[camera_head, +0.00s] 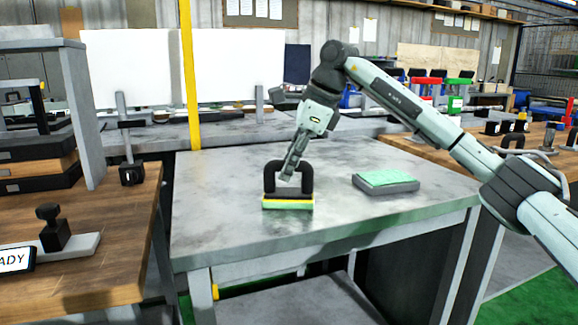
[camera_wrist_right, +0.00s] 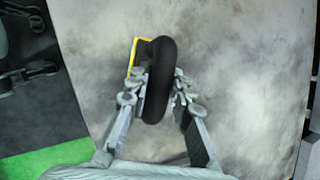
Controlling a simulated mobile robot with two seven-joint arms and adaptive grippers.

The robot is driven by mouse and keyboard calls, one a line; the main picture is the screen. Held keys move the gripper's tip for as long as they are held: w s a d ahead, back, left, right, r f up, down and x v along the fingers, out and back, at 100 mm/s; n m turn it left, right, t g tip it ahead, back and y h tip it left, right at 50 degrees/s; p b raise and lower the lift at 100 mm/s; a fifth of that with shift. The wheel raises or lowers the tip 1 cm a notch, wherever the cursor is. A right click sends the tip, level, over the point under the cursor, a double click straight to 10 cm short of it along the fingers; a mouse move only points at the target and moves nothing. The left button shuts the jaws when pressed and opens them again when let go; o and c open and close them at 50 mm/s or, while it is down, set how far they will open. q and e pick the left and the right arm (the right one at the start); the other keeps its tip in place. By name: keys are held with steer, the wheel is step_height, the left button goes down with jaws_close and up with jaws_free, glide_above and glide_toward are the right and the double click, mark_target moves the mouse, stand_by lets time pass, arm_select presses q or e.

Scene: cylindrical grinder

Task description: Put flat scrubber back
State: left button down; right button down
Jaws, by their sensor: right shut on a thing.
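The flat scrubber (camera_head: 287,202) has a black arched handle and a yellow and green base. It is upright at the front middle of the grey metal table (camera_head: 230,225); I cannot tell whether its base touches the top. My right gripper (camera_head: 287,178) reaches down from above and is shut on the black handle. In the right wrist view the handle (camera_wrist_right: 158,80) lies between the two fingers (camera_wrist_right: 156,98), with a strip of yellow base (camera_wrist_right: 135,54) showing beside it. My left gripper is not in view.
A grey block with a light green top (camera_head: 385,181) lies right of the scrubber on the same table. A yellow post (camera_head: 189,75) stands at the table's back left. Wooden benches flank the table, the left one (camera_head: 115,225) holding a black-knobbed fixture (camera_head: 54,232). The table's left part is clear.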

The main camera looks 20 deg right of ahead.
steer(key=c, duration=1.4)
jaws_free()
steer(key=shift+f, duration=0.15)
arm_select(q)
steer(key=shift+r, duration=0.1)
arm_select(e)
steer(key=shift+o, duration=0.2)
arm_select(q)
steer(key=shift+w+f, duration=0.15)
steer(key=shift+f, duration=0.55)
arm_select(e)
steer(key=v, duration=1.2)
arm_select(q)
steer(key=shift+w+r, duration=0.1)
